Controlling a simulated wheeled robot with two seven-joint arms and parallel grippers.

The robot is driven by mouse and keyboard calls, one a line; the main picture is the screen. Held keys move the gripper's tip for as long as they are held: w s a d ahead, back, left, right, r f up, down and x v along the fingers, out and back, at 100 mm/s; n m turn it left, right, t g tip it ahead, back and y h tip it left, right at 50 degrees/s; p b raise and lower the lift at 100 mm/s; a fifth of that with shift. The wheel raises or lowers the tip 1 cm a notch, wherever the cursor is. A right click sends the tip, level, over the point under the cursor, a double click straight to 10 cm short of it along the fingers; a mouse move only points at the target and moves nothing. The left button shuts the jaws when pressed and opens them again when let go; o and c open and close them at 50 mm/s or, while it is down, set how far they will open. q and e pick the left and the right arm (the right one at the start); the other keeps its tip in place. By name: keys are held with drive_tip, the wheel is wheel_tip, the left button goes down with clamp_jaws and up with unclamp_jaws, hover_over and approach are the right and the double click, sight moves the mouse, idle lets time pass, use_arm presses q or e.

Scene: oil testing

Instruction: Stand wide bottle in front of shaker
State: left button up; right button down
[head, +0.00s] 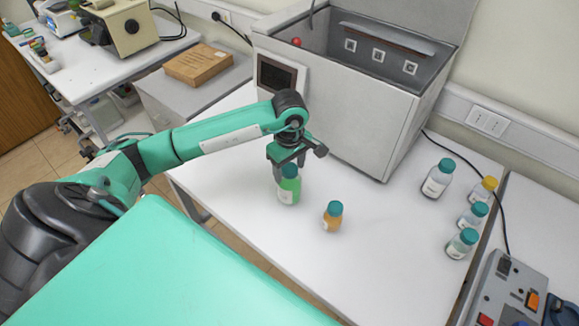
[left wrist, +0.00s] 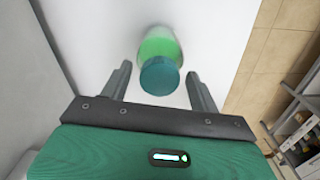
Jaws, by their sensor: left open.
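A wide bottle with green liquid and a teal cap (head: 289,190) stands upright on the white table, in front of the large open-lidded box that looks like the shaker (head: 345,118). My left gripper (head: 287,160) is directly above this bottle, pointing down. In the left wrist view the bottle (left wrist: 160,46) shows between the two spread fingers of the gripper (left wrist: 157,82), with its cap nearest the camera. The fingers are open, with gaps visible on both sides of the cap. My right gripper is not in view.
A smaller bottle with orange liquid (head: 332,216) stands just right of the green one. Several capped bottles, one a larger clear bottle (head: 437,179), stand at the table's right side. A control box (head: 505,290) is at lower right. The table's middle right is clear.

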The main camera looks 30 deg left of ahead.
use_arm(q)
wheel_tip(320, 180, up, 12)
drive_tip(key=b, duration=0.4)
drive_tip(key=shift+f, duration=0.15)
idle(0.4)
